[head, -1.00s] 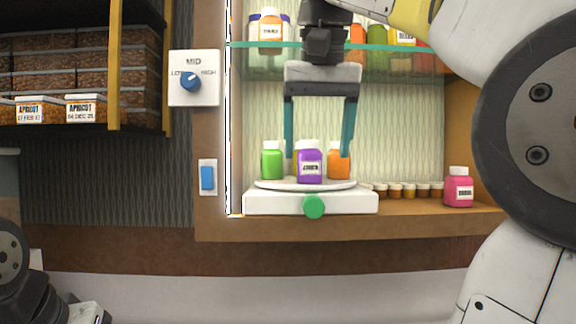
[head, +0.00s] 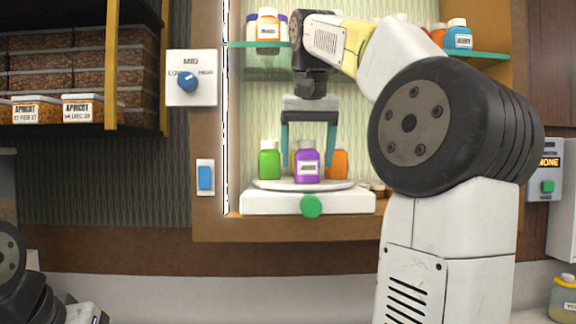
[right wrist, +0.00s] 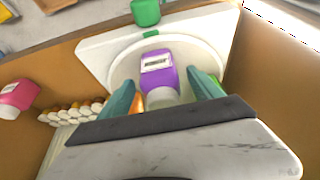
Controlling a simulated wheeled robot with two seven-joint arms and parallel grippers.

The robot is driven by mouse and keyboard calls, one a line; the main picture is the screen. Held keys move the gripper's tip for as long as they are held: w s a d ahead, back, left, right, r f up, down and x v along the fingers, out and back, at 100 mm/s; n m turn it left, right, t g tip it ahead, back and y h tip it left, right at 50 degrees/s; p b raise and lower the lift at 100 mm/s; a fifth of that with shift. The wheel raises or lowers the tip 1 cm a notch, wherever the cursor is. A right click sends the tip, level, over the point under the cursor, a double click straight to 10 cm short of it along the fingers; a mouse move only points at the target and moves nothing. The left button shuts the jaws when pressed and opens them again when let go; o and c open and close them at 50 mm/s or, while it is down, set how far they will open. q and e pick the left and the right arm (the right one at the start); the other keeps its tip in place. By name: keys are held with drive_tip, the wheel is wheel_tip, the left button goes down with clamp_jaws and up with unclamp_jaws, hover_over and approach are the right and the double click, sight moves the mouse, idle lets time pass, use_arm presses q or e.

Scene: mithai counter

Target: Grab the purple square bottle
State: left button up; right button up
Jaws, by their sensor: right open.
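The purple square bottle (head: 307,168) with a white cap and pale label stands upright at the front of a round white turntable (head: 262,184). My right gripper (head: 308,155) hangs over the turntable, open, with one teal finger on each side of the purple bottle. In the right wrist view, the purple bottle (right wrist: 160,76) shows between the two teal fingers, with a gap on each side. A green bottle (head: 269,160) stands to its left and an orange bottle (head: 340,163) to its right, partly behind a finger. My left gripper is not in view.
The turntable sits on a white base with a green knob (head: 311,206) in an alcove. A glass shelf (head: 490,55) with bottles is above. Small jars and a pink bottle (right wrist: 18,95) stand beside the base. A dial panel (head: 191,78) and blue switch (head: 205,178) are left.

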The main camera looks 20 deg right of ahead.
drive_tip(key=shift+x, duration=1.2)
clamp_jaws()
drive_tip(key=shift+r, duration=0.2)
